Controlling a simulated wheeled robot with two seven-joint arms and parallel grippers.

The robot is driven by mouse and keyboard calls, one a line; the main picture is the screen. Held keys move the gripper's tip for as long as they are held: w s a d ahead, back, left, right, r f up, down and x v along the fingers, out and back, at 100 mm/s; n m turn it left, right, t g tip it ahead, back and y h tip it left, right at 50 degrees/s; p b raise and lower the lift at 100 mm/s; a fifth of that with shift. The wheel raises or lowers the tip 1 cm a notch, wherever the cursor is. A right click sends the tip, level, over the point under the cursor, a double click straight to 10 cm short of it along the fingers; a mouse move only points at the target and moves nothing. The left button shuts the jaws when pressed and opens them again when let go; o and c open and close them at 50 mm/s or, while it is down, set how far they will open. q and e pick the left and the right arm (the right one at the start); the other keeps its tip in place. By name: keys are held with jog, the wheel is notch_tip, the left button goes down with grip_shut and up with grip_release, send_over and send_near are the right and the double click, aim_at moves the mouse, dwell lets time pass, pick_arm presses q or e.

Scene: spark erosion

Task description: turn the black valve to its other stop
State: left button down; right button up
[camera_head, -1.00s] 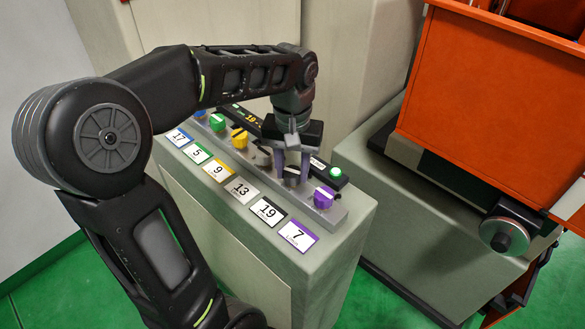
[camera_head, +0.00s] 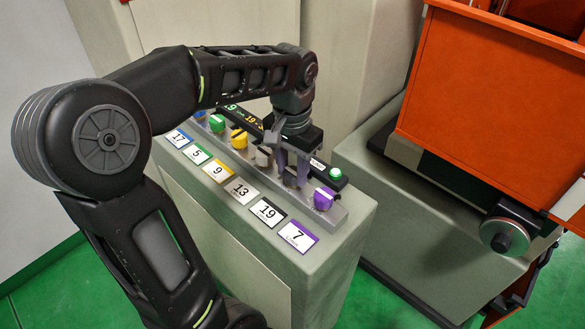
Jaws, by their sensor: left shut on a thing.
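The black valve (camera_head: 290,181) sits on the grey rail of the valve bank, above the black-edged card "19" (camera_head: 267,211) and between the grey and purple valves. It is mostly hidden by my left gripper (camera_head: 291,175), which points down from above. Its two purplish fingers are shut on the black valve, one on either side. The valve's exact angle cannot be told behind the fingers. My right gripper is not in view.
A purple valve (camera_head: 323,198) stands close on the right, a grey one (camera_head: 264,156) on the left, then yellow (camera_head: 239,139) and green (camera_head: 217,123). A green-lit button (camera_head: 335,173) is behind. An orange bin (camera_head: 490,90) stands at the right.

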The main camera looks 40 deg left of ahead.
aim_at(292, 171)
pick_arm(q)
jog(key=c, duration=0.9)
grip_release()
jog(key=shift+r, duration=3.9)
